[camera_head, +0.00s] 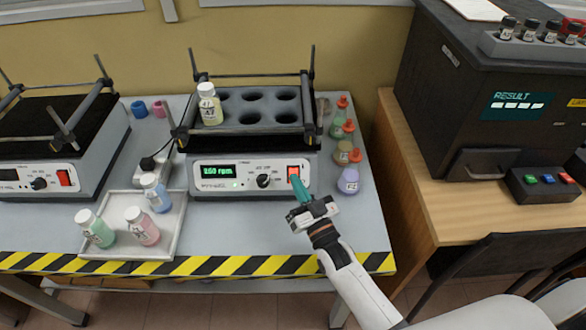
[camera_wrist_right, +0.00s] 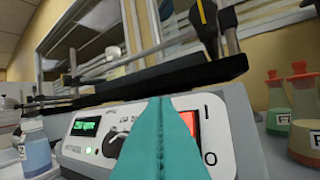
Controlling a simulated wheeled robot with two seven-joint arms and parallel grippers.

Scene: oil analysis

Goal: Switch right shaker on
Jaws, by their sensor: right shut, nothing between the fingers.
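The right shaker (camera_head: 250,178) stands on the grey table, with a lit green display (camera_head: 218,171) that seems to read 060 rpm. Its black knob (camera_head: 264,181) is right of the display, and its red switch (camera_head: 294,172) is at the right end of the front panel. My right gripper (camera_head: 297,183) is shut and empty, its teal fingertips at the switch; contact is hard to tell. In the right wrist view the teal fingers (camera_wrist_right: 160,140) cover part of the panel, and the lit red switch (camera_wrist_right: 190,123) shows behind them. My left gripper is not in view.
A bottle (camera_head: 210,108) stands in the shaker's rack. Several red-capped bottles (camera_head: 348,180) stand close right of the shaker. A white tray (camera_head: 178,225) with three bottles lies front left. Another shaker (camera_head: 40,178) is at the left, a dark analyser (camera_head: 480,110) at the right.

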